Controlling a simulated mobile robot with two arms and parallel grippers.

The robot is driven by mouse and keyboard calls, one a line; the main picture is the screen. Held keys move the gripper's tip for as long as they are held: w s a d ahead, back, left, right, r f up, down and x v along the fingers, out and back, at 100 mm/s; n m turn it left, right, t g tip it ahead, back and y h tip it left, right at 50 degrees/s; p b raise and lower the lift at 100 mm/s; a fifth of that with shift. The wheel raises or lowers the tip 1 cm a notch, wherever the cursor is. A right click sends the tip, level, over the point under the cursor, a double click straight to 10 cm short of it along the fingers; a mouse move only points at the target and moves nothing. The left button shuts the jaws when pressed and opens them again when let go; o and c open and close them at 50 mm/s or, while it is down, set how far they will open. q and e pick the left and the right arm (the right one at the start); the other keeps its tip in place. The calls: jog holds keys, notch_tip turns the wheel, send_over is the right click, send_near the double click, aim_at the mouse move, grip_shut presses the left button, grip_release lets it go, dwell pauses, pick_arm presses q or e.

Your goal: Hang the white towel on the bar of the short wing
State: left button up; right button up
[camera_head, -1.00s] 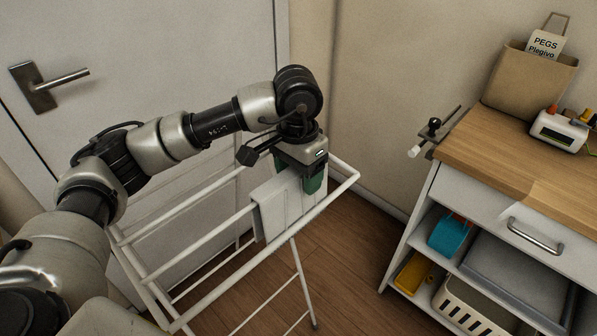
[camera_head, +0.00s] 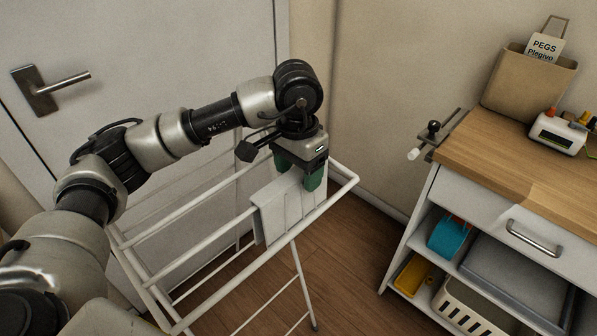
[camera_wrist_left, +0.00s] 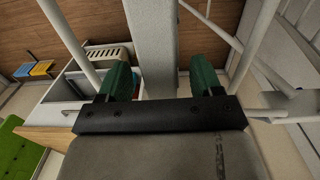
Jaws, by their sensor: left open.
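The white towel (camera_head: 272,216) hangs folded over a white bar near the right end of the drying rack (camera_head: 215,289). A flat panel of it hangs on the near side of the bar. My left gripper (camera_head: 299,178) is just above the towel's upper right part, pointing down, with its green fingers apart. In the left wrist view the open fingers (camera_wrist_left: 162,75) stand on either side of the pale towel (camera_wrist_left: 155,35), with gaps visible beside it. The far side of the towel is mostly hidden. My right gripper is not in view.
A wooden-topped cabinet (camera_head: 500,165) stands at the right, with a clamp-like fitting (camera_head: 432,135) jutting from its corner. Its lower shelves hold a blue bin (camera_head: 449,236) and a white basket (camera_head: 468,308). A door with a handle (camera_head: 50,88) is behind the rack. Floor shows between rack and cabinet.

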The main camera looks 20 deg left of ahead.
pick_arm(q)
jog(key=shift+r+p, duration=0.8)
jog(key=shift+r, duration=1.4)
jog(key=o, duration=0.6)
jog(key=shift+c, duration=0.2)
